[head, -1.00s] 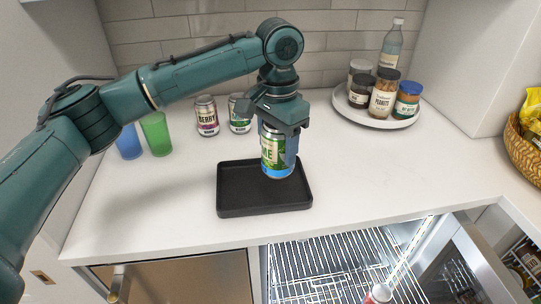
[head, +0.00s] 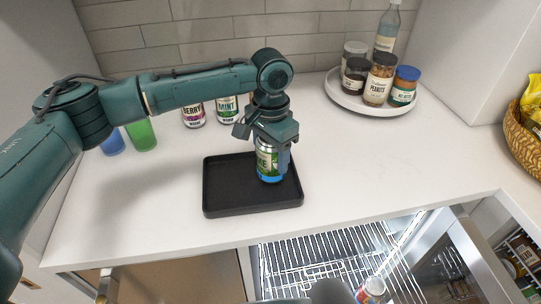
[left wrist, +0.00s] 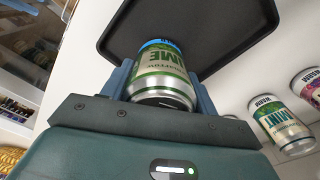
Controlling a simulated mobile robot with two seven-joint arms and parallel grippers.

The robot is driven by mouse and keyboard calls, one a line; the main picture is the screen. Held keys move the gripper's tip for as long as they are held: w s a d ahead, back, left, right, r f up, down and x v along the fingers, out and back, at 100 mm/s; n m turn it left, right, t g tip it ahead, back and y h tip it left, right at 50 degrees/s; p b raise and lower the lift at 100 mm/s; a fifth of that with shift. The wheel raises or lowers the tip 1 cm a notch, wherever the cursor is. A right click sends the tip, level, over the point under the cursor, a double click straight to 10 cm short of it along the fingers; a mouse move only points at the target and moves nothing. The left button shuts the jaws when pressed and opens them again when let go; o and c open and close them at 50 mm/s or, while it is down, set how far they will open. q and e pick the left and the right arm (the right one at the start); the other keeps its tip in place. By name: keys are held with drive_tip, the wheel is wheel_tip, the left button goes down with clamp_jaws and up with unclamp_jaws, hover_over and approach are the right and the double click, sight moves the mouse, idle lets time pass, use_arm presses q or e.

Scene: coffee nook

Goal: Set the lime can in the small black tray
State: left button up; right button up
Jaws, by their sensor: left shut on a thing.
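The lime can (head: 268,163), with a green and white label and a blue lower end, is held upright by my left gripper (head: 272,150). The gripper's fingers are shut around the can's sides. The can is at the right part of the small black tray (head: 228,186); I cannot tell whether its base touches the tray floor. In the left wrist view the can (left wrist: 164,75) sits between the fingers with the tray (left wrist: 225,30) beyond it.
A berry can (head: 193,114) and a mint can (head: 228,108) stand behind the tray, with a green cup (head: 141,135) and blue cup (head: 112,143) to the left. A round white tray (head: 372,105) holds jars and a bottle.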

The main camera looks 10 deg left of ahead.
use_arm(q)
drive_tip(key=shift+f, duration=0.7)
use_arm(e)
drive_tip(key=shift+r, duration=0.1)
use_arm(q)
drive_tip(key=o, duration=1.3)
drive_tip(key=shift+f, duration=0.15)
drive_tip(key=shift+c, duration=0.2)
use_arm(e)
drive_tip(key=shift+f, duration=0.2)
use_arm(q)
drive_tip(key=shift+r, duration=0.35)
wheel_tip(320, 180, up, 12)
drive_tip(key=shift+f+b, duration=0.2)
drive_tip(key=shift+b, duration=0.4)
use_arm(e)
drive_tip(key=shift+w+a, duration=0.1)
drive_tip(key=shift+w, duration=0.05)
